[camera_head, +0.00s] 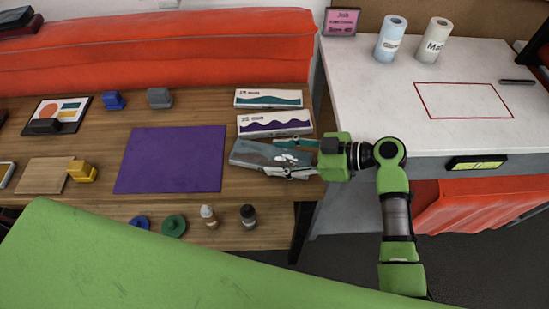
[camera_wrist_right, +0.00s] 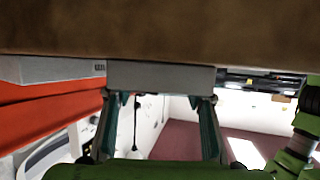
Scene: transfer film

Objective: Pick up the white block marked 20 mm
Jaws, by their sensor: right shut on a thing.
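My right gripper (camera_head: 280,158) reaches in from the right over the wooden table. It is shut on a flat grey-blue box (camera_head: 248,152), which has a pale marking near the fingers. In the wrist view the fingers (camera_wrist_right: 160,100) stand on either side of a grey block face (camera_wrist_right: 160,77), close to a brown surface. I cannot read 20 mm on it, and no other block with that marking is legible. I cannot tell whether the held box touches the table. My left gripper is not in view.
Two white boxes, one with a teal wave (camera_head: 268,99) and one with a purple wave (camera_head: 275,123), lie just behind the held box. A purple mat (camera_head: 172,160) lies left. The white table (camera_head: 460,60) at right has a bare red-outlined area.

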